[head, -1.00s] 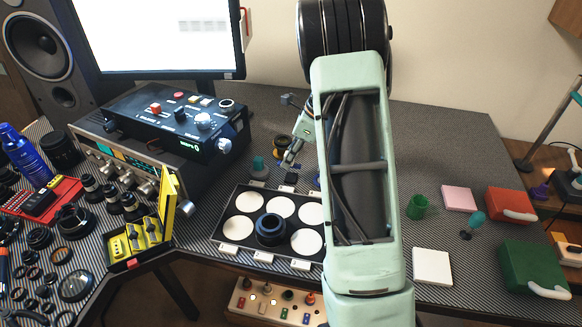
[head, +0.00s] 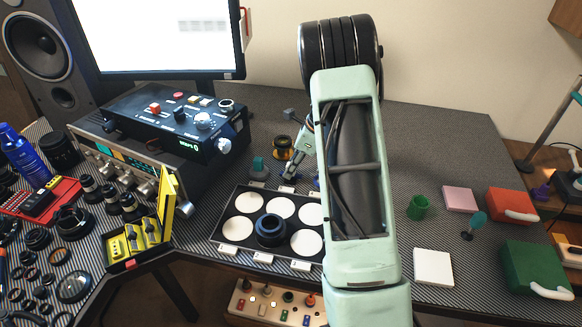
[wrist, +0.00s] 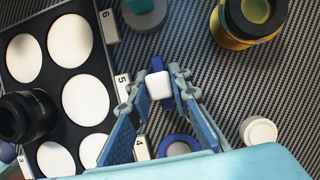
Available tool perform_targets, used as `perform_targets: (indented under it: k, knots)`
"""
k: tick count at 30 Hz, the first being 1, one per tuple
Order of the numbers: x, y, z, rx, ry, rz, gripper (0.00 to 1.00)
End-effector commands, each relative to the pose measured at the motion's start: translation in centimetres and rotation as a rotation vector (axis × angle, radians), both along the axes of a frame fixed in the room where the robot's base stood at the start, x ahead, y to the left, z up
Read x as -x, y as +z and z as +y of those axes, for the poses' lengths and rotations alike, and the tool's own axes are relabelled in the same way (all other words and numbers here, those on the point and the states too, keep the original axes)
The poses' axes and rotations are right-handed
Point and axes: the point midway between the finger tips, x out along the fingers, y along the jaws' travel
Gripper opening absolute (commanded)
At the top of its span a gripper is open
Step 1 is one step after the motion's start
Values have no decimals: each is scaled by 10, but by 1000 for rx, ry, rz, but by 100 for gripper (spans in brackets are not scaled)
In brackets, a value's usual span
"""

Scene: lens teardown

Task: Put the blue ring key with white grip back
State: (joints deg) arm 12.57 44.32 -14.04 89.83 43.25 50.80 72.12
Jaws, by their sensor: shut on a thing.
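The ring key, blue with a white grip (wrist: 159,86), is between the two fingertips of my gripper (wrist: 160,84) in the wrist view. The gripper is shut on the white grip, and blue shows just beyond it. In the head view my gripper (head: 288,175) is low over the table behind the back edge of the black tray, and the key is too small to make out there. A blue ring with a grey centre (wrist: 180,146) lies on the table nearer the palm, partly hidden by a finger.
The black tray (head: 228,232) has white round pads, numbered tags and a dark lens ring (head: 270,230). A teal knob on a grey disc (wrist: 146,14), a black-and-yellow lens part (wrist: 250,20) and a white cap (wrist: 258,131) stand nearby. A green cup (head: 418,207) is right of my arm.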

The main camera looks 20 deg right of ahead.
Motion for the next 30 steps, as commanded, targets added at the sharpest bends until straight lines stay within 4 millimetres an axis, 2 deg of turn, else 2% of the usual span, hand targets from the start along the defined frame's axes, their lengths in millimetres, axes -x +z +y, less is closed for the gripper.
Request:
perform_targets:
  k: [5, 6, 10, 20, 25, 30]
  knots:
    - [0, -6, 0, 0, 0, 0, 0]
    - [0, -5, 0, 0, 0, 0, 22]
    - [0, -5, 0, 0, 0, 0, 36]
    - [0, 0, 0, 0, 1, 0, 36]
    - [2, 23, -5, 1, -2, -4, 36]
    - [10, 59, -18, 2, -2, -4, 36]
